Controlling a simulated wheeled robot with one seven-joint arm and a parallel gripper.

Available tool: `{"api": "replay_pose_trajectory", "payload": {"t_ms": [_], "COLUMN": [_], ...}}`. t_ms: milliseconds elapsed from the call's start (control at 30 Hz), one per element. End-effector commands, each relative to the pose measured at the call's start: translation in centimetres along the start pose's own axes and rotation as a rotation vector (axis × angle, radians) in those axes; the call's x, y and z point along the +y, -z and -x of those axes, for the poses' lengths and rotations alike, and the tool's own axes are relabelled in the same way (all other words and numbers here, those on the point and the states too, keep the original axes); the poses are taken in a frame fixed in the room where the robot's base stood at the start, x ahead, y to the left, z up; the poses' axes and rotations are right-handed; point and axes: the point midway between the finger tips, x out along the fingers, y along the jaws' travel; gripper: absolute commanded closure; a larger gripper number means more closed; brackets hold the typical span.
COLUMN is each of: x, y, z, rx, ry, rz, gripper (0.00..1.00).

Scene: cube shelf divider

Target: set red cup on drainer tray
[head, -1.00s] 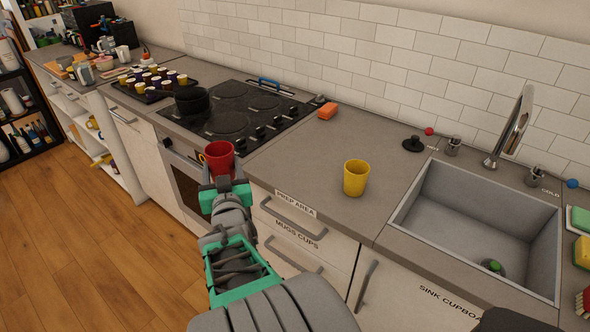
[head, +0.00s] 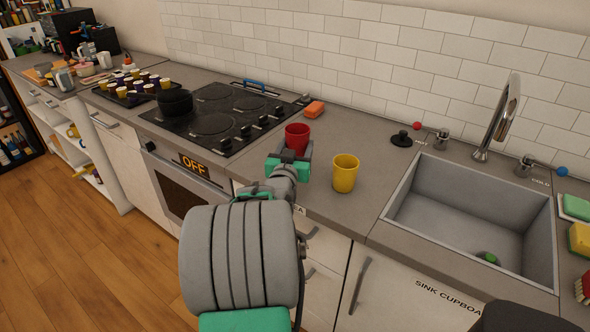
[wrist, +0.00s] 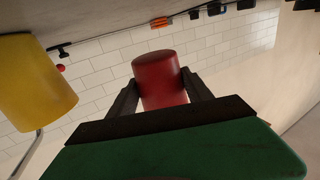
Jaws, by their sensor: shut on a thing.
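The red cup (head: 297,138) is upright at the counter area between the stove and the yellow cup. My gripper (head: 290,158) is shut on it from the front; I cannot tell whether the cup's base touches the counter. In the wrist view the red cup (wrist: 160,82) sits between the two dark fingers (wrist: 160,98), and the picture is upside down. No drainer tray can be made out for certain in these views.
A yellow cup (head: 345,173) stands just right of the red cup, also close in the wrist view (wrist: 36,84). The sink (head: 400,208) is at right. The stove (head: 213,124) with a black pot (head: 174,102) is at left.

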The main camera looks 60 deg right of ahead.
Motion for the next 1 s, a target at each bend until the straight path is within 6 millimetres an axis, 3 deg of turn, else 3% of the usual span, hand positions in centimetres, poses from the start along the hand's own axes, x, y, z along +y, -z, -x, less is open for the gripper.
{"api": "replay_pose_trajectory", "payload": {"t_ms": [33,167,400,800,833,1000], "x": [-0.3,-0.7,-1.0,-1.0,-1.0,-1.0], "y": [-1.4,-2.2,-5.8,-6.2,-6.1,-6.1], "z": [-0.7,-1.7,-2.3,-2.3,-2.3,-2.3], "rx": [0.002,0.004,0.002,0.005,0.004,0.004], "ry": [0.001,0.001,0.001,0.001,0.001,0.001], "rz": [0.000,-0.001,0.000,-0.001,-0.001,-0.001], "gripper": [0.86,0.86,0.86,0.86,0.40,0.26]}}
